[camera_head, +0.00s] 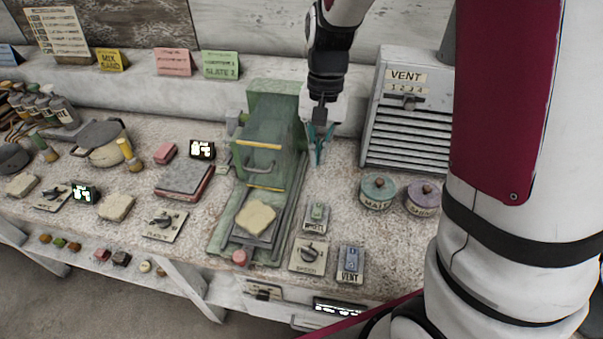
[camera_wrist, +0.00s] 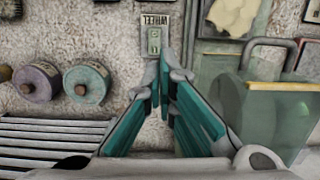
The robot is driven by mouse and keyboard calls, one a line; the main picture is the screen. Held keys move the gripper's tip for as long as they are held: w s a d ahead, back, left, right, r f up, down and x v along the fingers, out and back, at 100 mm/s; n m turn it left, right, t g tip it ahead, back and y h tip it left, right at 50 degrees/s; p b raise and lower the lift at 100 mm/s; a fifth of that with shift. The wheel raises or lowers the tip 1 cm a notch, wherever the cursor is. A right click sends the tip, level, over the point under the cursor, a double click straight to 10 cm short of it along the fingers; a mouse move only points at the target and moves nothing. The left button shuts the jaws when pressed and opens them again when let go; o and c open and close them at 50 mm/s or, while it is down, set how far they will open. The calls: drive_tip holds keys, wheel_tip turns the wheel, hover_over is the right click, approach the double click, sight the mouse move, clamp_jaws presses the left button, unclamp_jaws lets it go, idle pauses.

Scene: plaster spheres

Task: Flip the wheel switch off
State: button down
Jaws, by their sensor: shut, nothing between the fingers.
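The wheel switch (camera_head: 317,215) is a small grey plate with a greenish rocker and a WHEEL label, on the bench right of the green machine. It also shows at the top middle of the wrist view (camera_wrist: 154,40), upside down. Which way its rocker is set is too small to tell. My gripper (camera_head: 319,161) has teal fingers pointing down, behind the switch in the head view and apart from it. In the wrist view the fingertips (camera_wrist: 165,62) come together just below the switch, shut and empty.
The green machine (camera_head: 266,138) with a clear guard stands left of my gripper. A dial plate (camera_head: 310,256) and the VENT switch (camera_head: 350,263) lie in front of the wheel switch. Two round lidded tins (camera_head: 378,192) and a louvred vent box (camera_head: 408,125) stand to the right.

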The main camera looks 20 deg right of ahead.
sight(313, 213)
drive_tip(key=shift+w+f, duration=0.25)
drive_tip(key=shift+f, duration=0.45)
drive_tip(key=f, duration=0.4)
drive_tip(key=s+f, duration=0.1)
drive_tip(key=f, duration=0.4)
drive_tip(key=s+a+f+p, duration=0.1)
drive_tip(key=f, duration=0.3)
drive_tip(key=shift+s+f, duration=0.1)
drive_tip(key=shift+f, duration=0.3)
